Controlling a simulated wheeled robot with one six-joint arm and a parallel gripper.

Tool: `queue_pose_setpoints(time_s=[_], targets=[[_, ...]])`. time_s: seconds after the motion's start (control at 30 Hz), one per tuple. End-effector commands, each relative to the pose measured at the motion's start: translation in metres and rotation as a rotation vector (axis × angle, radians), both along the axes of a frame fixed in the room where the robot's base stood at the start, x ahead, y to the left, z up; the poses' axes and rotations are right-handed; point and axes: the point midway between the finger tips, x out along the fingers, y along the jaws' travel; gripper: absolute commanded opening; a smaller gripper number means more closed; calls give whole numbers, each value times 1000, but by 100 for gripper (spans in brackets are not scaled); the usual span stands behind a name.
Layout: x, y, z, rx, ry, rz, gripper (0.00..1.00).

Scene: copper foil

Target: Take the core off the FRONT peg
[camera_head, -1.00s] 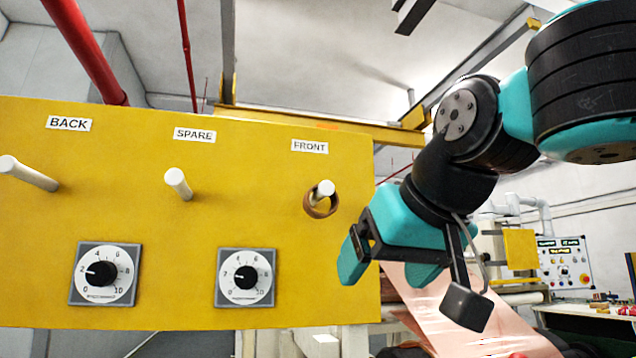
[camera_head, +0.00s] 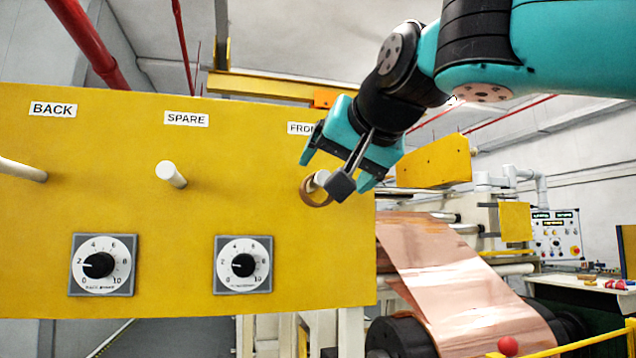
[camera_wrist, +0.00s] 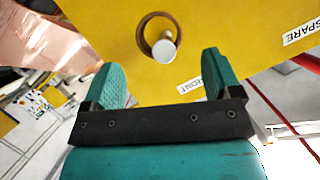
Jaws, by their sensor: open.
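A brown ring-shaped core (camera_head: 312,195) hangs around the white FRONT peg (camera_head: 321,178) on the yellow panel (camera_head: 200,215). In the wrist view the core (camera_wrist: 148,30) circles the peg's round end (camera_wrist: 164,49), which lies between and beyond my two fingers. My gripper (camera_head: 338,172) is open and empty in front of the FRONT peg, its teal fingers spread to either side. It also shows in the wrist view (camera_wrist: 163,75). The wrist camera housing partly covers the peg, and my gripper partly hides the FRONT label (camera_head: 300,128).
The SPARE peg (camera_head: 171,174) and BACK peg (camera_head: 22,170) stick out bare to the left. Two dials (camera_head: 103,264) (camera_head: 243,265) sit below them. A copper foil machine (camera_head: 455,280) stands at the right, behind the panel. The space before the panel's middle is clear.

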Motion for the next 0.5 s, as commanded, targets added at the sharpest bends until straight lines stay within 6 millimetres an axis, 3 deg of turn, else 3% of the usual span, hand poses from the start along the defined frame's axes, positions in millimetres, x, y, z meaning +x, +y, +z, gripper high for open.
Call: queue_pose_setpoints(time_s=[0.5], targets=[[49, 21, -17, -1, 0, 1, 84]])
